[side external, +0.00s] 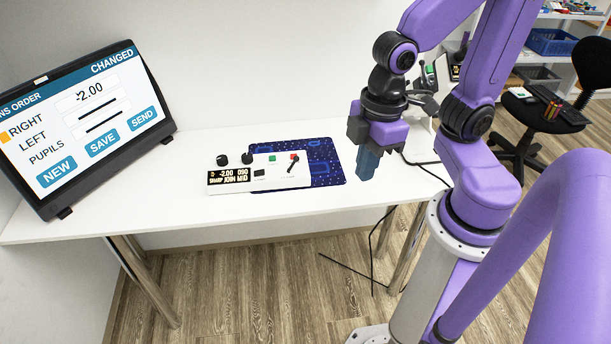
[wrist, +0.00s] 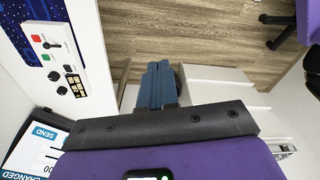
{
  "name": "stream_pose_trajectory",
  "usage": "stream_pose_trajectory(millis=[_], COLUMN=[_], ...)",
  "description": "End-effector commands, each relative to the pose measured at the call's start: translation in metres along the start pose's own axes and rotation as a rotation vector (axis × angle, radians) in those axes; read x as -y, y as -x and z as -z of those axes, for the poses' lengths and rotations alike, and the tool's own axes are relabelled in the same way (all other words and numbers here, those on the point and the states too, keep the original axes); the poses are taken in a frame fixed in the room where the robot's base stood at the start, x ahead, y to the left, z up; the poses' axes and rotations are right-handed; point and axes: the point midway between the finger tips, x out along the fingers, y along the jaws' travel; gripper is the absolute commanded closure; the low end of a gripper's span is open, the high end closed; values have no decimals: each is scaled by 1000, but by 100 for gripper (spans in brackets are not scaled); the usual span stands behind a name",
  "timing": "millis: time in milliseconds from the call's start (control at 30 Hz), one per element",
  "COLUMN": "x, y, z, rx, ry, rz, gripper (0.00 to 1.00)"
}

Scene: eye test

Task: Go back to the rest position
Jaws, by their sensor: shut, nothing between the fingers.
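My gripper (side external: 368,163) has blue fingers that point down, shut together with nothing between them. It is in the air near the right end of the white table, to the right of the control box. In the wrist view the shut blue fingers (wrist: 155,86) show in the middle. The white control box (side external: 260,173) has black knobs, a green and a red button, a lever and a small display reading -2.00. It also shows in the wrist view (wrist: 60,20). The gripper is apart from it.
The box lies partly on a dark blue patterned mat (side external: 328,168) on the white table (side external: 190,160). A tilted monitor (side external: 85,125) at the left shows "CHANGED" and RIGHT -2.00. A black chair (side external: 545,115) and shelves with a blue bin (side external: 550,41) stand at the right. Cables hang by the table's right end.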

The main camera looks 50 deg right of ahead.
Motion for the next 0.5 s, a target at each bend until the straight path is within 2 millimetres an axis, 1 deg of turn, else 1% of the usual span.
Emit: stream_pose_trajectory(millis=[33, 100, 200, 500], x=[7, 13, 17, 18], y=[5, 9, 12, 13], z=[-10, -21, -29, -32], rx=[14, 38, 57, 64], ry=[14, 20, 27, 28], rz=[2, 3, 3, 3], gripper=[100, 100, 100, 100])
